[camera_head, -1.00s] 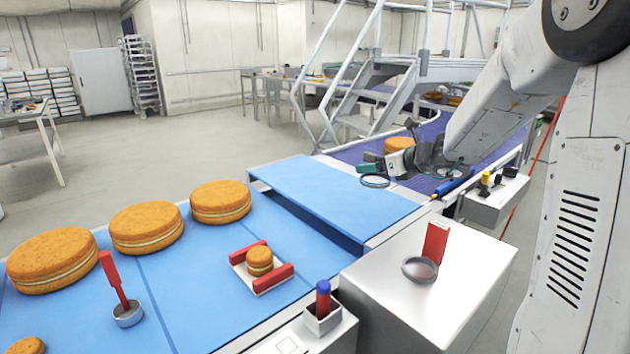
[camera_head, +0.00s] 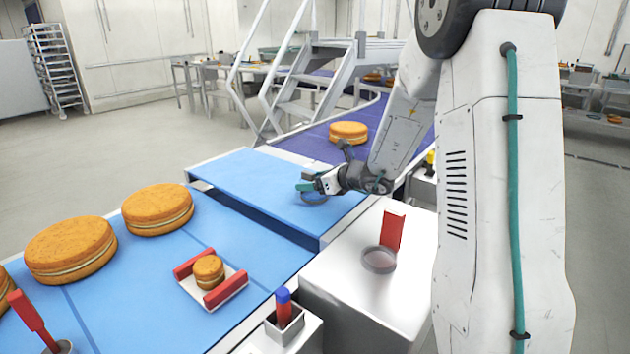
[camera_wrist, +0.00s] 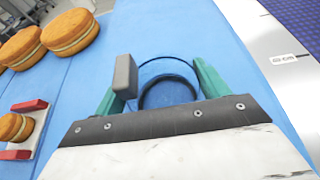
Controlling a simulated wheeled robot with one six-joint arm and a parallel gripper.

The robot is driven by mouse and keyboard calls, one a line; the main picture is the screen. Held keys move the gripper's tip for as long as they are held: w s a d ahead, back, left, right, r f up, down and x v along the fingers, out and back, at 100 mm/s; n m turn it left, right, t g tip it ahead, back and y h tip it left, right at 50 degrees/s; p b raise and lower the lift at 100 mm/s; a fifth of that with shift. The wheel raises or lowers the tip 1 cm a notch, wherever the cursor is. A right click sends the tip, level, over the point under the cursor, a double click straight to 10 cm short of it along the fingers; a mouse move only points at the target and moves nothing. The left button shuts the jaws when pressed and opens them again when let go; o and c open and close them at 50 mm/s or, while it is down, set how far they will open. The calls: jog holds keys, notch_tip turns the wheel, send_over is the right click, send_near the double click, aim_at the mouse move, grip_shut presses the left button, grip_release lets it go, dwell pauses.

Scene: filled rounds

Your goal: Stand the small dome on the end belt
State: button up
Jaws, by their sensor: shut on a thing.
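The small dome (camera_wrist: 168,70) is clear with a dark rim. It sits between the two green fingers of my gripper (camera_wrist: 160,86) in the wrist view. In the head view, my gripper (camera_head: 308,187) is shut on the dome (camera_head: 313,198), above the short light-blue belt (camera_head: 245,172), which I take to be the end belt. Whether the dome touches the belt cannot be told. My gripper hides part of the dome.
Large filled rounds (camera_head: 70,250) and a white tray (camera_head: 185,290) with red bars, holding a small round (camera_head: 209,272), are on the near blue belt. A purple belt (camera_head: 310,140) runs behind.

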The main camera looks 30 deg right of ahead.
jog(key=o, duration=1)
jog(key=shift+f, duration=0.1)
